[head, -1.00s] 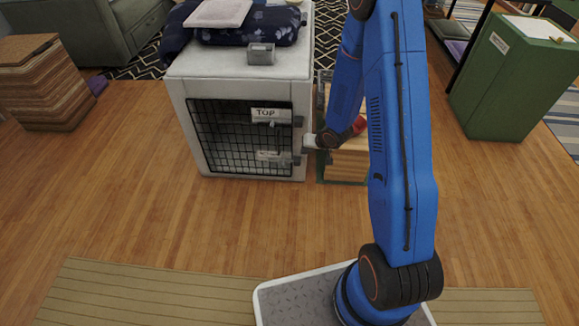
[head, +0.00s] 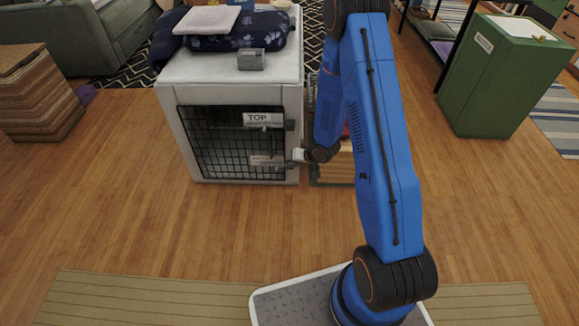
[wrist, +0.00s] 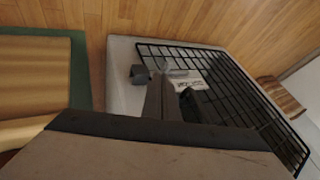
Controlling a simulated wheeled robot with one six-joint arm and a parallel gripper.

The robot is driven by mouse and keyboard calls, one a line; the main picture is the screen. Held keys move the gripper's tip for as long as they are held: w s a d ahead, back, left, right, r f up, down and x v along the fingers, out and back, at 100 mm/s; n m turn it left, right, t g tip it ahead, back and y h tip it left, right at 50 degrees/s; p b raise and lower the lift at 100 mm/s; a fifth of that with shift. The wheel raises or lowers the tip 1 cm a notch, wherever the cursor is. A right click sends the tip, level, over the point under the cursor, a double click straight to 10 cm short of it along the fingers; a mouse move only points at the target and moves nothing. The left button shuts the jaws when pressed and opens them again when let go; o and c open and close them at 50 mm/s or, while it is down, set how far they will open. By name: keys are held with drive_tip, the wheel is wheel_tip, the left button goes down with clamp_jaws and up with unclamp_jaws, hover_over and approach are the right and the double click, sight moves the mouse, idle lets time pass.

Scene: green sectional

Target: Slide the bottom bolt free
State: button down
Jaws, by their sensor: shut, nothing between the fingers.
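A white crate (head: 179,135) has a black wire door (head: 213,145) that looks shut, with a TOP label (head: 258,117) and top bolt (head: 290,125). The bottom bolt (head: 290,164) is at the door's lower right, beside its label (head: 262,160). In the wrist view the label (wrist: 190,85) and the bolt's grey bar (wrist: 176,72) lie just beyond the fingers, with a grey block (wrist: 139,73) on the frame. My gripper (head: 299,155) is shut and empty at the bolt's right end; it also shows in the wrist view (wrist: 168,90). I cannot tell whether it touches the bolt.
A wooden piece with a green edge (wrist: 80,75) stands close to the crate's right side. A grey block (head: 250,60), a patterned blue cushion (head: 240,32) and a folded cloth (head: 207,19) sit on the crate. A green cabinet (head: 490,85) stands right. Floor in front is clear.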

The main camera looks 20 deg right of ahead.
sight(277, 167)
drive_tip(key=x, duration=0.9)
drive_tip(key=shift+a, duration=0.1)
drive_tip(key=shift+w+a, duration=0.25)
drive_tip(key=shift+a, duration=0.45)
drive_tip(key=shift+w+a, duration=0.25)
drive_tip(key=shift+a, duration=0.45)
drive_tip(key=shift+w+a, duration=0.25)
drive_tip(key=shift+a, duration=0.5)
drive_tip(key=shift+r, duration=0.1)
